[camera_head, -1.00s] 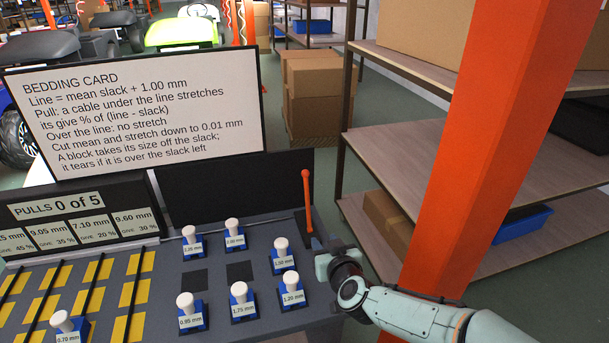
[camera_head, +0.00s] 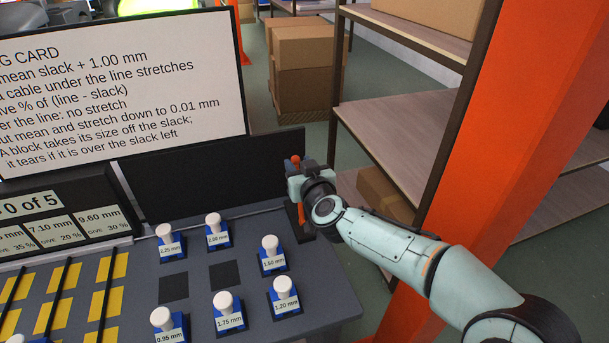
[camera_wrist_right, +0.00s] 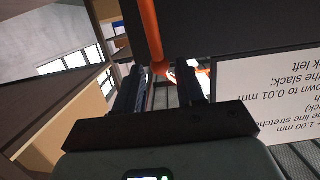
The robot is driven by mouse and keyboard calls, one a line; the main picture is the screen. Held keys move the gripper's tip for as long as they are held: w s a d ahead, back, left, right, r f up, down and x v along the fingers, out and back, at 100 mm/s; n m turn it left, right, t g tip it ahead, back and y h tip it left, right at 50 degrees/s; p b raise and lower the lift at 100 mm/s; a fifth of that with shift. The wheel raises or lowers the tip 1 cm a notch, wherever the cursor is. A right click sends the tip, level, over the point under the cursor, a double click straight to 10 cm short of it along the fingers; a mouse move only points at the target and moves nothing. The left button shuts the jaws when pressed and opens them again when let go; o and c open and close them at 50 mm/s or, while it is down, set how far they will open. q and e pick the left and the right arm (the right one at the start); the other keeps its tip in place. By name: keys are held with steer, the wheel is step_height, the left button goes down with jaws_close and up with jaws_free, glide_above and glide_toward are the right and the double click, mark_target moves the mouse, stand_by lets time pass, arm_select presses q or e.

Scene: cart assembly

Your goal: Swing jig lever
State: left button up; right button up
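The jig lever is an orange-red rod (camera_head: 301,213) standing upright at the back right corner of the jig bench. Its top knob shows just above my right gripper (camera_head: 297,178); my gripper hides part of the rod. In the right wrist view the lever (camera_wrist_right: 149,28) comes down from the top edge, and its end lies between the two dark fingers of my right gripper (camera_wrist_right: 161,68). The fingers are apart with gaps beside the lever, so the gripper looks open. Whether a finger touches the lever cannot be told. My left gripper is not in view.
Blue-based blocks with white knobs, such as the 1.20 mm block (camera_head: 284,291), stand on the bench (camera_head: 240,325) left of my right arm. A bedding card (camera_head: 120,85) and a pulls display reading 0 of 5 (camera_head: 45,215) stand behind. An orange post (camera_head: 465,150) and shelves are right.

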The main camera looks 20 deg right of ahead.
steer(key=shift+w+f, duration=0.25)
steer(key=shift+w, duration=0.65)
steer(key=c, duration=0.6)
steer(key=shift+s+r, duration=0.3)
steer(key=shift+s, duration=0.55)
steer(key=shift+s+r, duration=0.15)
steer(key=shift+s, duration=1.8)
steer(key=shift+s+d+f, duration=0.1)
steer(key=shift+s+f, duration=0.05)
steer(key=shift+s, duration=0.7)
steer(key=shift+s+f, duration=0.2)
steer(key=shift+s, duration=0.6)
steer(key=shift+s+d+f, duration=0.1)
steer(key=shift+s+f, duration=0.05)
steer(key=shift+s, duration=0.7)
